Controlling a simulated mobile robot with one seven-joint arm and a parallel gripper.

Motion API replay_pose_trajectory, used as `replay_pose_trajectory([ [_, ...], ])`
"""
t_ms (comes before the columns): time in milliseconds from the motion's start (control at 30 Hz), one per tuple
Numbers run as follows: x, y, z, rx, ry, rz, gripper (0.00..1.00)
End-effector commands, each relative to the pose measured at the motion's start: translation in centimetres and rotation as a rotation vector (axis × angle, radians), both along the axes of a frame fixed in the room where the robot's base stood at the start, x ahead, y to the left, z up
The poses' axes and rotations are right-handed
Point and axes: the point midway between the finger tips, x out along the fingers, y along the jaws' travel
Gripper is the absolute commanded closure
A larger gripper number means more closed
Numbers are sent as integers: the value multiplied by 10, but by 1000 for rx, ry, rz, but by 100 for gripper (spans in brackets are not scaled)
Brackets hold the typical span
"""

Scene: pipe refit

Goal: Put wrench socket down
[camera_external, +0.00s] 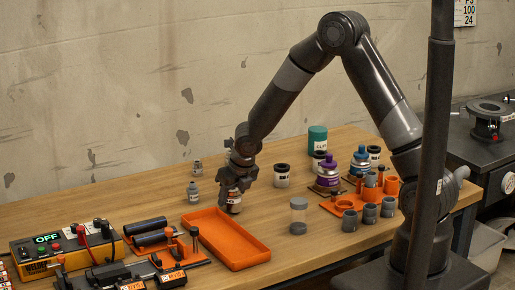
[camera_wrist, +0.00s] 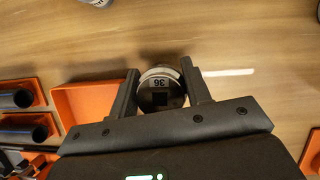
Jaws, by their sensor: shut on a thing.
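The wrench socket (camera_wrist: 160,88) is a round metal piece with a square hole and a label reading 36. My gripper (camera_wrist: 160,92) is shut on it, one finger on each side. In the external view my gripper (camera_external: 234,188) points down with the socket (camera_external: 233,204) between its fingers, beside the back right part of the orange tray (camera_external: 253,246). The tray's edge also shows left of the gripper in the wrist view (camera_wrist: 78,97). I cannot tell whether the socket touches the table.
Two smaller grey sockets stand on the wooden table (camera_external: 160,208) at the back left. A welder box (camera_external: 60,254) and orange pipe clamp (camera_external: 185,252) are at left.

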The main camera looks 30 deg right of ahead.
Motion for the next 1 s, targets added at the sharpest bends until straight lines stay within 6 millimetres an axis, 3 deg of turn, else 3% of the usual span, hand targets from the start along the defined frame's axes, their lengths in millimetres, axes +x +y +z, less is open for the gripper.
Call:
replay_pose_trajectory([
  [200,2,-2,36,3,-6,-6,91],
  [600,-14,-71,74,1,-3,-7,91],
  [1000,-23,-108,98,1,-2,-4,91],
])
